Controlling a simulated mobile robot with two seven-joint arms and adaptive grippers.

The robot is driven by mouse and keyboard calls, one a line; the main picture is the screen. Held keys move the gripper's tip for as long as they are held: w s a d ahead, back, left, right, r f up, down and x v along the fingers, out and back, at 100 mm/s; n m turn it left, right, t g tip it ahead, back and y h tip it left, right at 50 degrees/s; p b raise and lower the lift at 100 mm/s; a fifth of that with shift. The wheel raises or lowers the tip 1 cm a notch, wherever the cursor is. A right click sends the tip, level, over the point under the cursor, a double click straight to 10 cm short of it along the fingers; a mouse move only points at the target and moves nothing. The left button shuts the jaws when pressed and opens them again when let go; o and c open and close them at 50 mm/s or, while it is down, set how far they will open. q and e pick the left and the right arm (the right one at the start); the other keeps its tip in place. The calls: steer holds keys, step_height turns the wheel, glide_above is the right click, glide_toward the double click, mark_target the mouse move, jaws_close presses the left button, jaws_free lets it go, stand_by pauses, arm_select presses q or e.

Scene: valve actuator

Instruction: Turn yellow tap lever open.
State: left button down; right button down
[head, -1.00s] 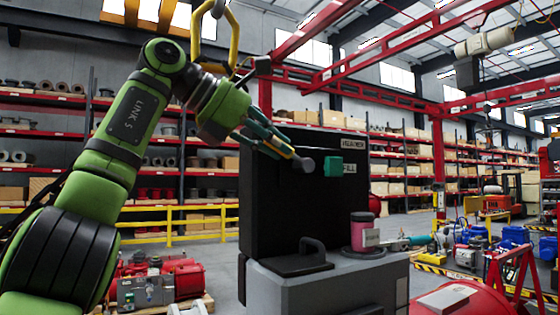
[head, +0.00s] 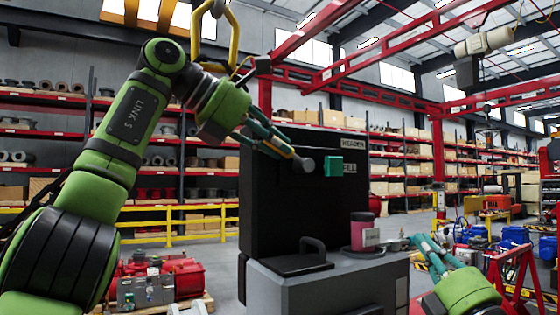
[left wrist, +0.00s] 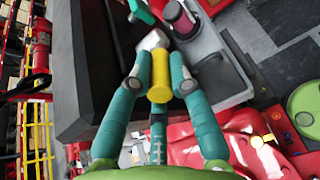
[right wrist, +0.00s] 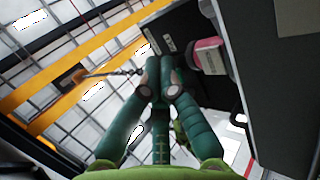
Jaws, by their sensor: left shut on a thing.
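The yellow tap lever shows in the left wrist view (left wrist: 160,75) as a short yellow bar joined to a grey head (left wrist: 153,40). In the head view only a little yellow shows between my left fingers, beside a round grey knob (head: 304,164) and a teal block (head: 333,166). My left gripper (head: 285,149) is shut on the lever, with one fingertip on each side of it in the left wrist view (left wrist: 160,82). My right gripper (head: 425,243) is low at the right, apart from the lever. Its fingertips lie close together with nothing between them in the right wrist view (right wrist: 160,82).
A tall black panel (head: 270,215) stands behind the lever on a grey cabinet (head: 325,285). A pink-and-white canister (head: 363,232) and a black handle (head: 312,246) sit on the cabinet top. A red stand (head: 512,268) is at the right.

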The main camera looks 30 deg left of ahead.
arm_select(q)
steer(key=shift+f, duration=0.15)
arm_select(e)
steer(key=s+a+r+n+g+y, duration=0.4)
steer(key=s+r+n+g, duration=0.2)
steer(key=s+r+n, duration=0.15)
steer(key=s+a+r+n+g+y, duration=0.3)
steer(key=s+r+n+g+y, duration=0.15)
steer(key=s+r+n, duration=0.35)
steer(key=s+a+n+g+h, duration=0.2)
steer(key=s+a+n+g, duration=0.2)
steer(key=s, duration=0.4)
steer(key=s+a+n+g+h, duration=0.2)
steer(key=s+a+n+g, duration=0.15)
steer(key=s, duration=0.45)
steer(key=w+d+f+m+t+h, duration=0.2)
steer(key=w+f+m+t+h, duration=0.3)
steer(key=w+t, duration=0.4)
steer(key=w+a+r+h, duration=0.1)
steer(key=w+a+r, duration=0.3)
steer(key=w+a, duration=0.2)
steer(key=shift+w+a+r+m, duration=0.2)
steer(key=shift+w+a+m, duration=0.15)
steer(key=shift+a, duration=0.7)
